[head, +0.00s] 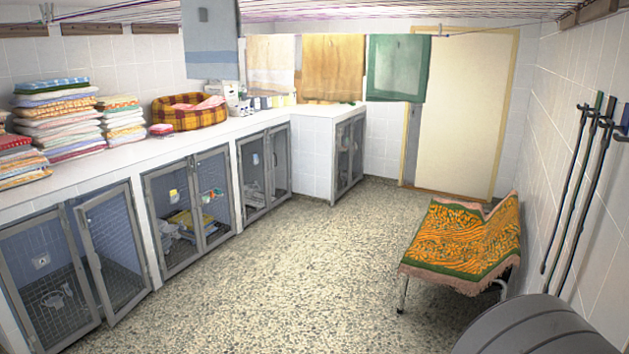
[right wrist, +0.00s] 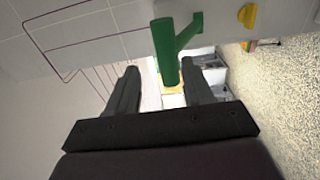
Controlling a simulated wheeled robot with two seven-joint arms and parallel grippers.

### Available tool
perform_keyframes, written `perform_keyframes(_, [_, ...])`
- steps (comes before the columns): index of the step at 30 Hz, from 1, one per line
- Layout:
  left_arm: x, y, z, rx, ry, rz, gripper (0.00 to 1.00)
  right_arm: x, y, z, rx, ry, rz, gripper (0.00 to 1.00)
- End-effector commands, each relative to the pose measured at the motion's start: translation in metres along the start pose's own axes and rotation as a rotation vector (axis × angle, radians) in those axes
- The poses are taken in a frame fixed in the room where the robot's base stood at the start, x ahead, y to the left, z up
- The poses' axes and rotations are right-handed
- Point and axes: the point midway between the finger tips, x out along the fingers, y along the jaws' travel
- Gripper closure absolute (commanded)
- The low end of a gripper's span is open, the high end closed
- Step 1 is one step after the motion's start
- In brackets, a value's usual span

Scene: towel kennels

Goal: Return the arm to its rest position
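My right gripper (right wrist: 160,78) shows in the right wrist view with its two dark fingers spread apart. A green peg-like piece with a side branch (right wrist: 168,55) shows between and beyond the fingertips. It covers part of the gap, and I see no grip on it. Neither gripper shows in the head view. My left gripper is in no view.
In the head view a white counter (head: 165,147) runs above mesh kennels on the left; one kennel door (head: 113,250) stands ajar. A cot with an orange-green towel (head: 455,237) stands right. Dark poles (head: 575,195) hang on the right wall. The middle floor (head: 290,270) is clear.

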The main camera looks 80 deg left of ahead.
Motion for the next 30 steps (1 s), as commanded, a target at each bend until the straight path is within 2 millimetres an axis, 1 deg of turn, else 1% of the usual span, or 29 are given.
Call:
perform_keyframes(1, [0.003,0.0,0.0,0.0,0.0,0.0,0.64,-0.008,-0.001,0.0,0.0,-0.002,0.0,0.49])
perform_keyframes(3, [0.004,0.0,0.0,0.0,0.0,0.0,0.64,-0.019,-0.001,0.001,0.0,-0.002,-0.002,0.49])
perform_keyframes(7, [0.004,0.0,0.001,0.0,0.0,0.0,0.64,-0.031,-0.002,0.0,0.001,-0.001,-0.004,0.49])
perform_keyframes(23, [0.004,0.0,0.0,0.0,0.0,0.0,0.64,-0.032,-0.003,0.0,0.003,0.0,-0.006,0.49])
perform_keyframes(25, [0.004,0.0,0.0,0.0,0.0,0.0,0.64,-0.032,-0.005,0.005,0.043,-0.026,-0.016,0.49])
perform_keyframes(26, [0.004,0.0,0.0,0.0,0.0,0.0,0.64,-0.033,-0.01,0.013,0.095,-0.065,-0.028,0.49])
perform_keyframes(28, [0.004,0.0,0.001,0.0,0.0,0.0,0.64,-0.04,-0.042,0.035,0.282,-0.194,-0.09,0.49])
perform_keyframes(29, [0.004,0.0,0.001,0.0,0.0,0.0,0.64,-0.047,-0.063,0.045,0.383,-0.264,-0.127,0.49])
perform_keyframes(30, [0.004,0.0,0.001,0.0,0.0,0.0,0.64,-0.061,-0.094,0.06,0.523,-0.374,-0.18,0.49])
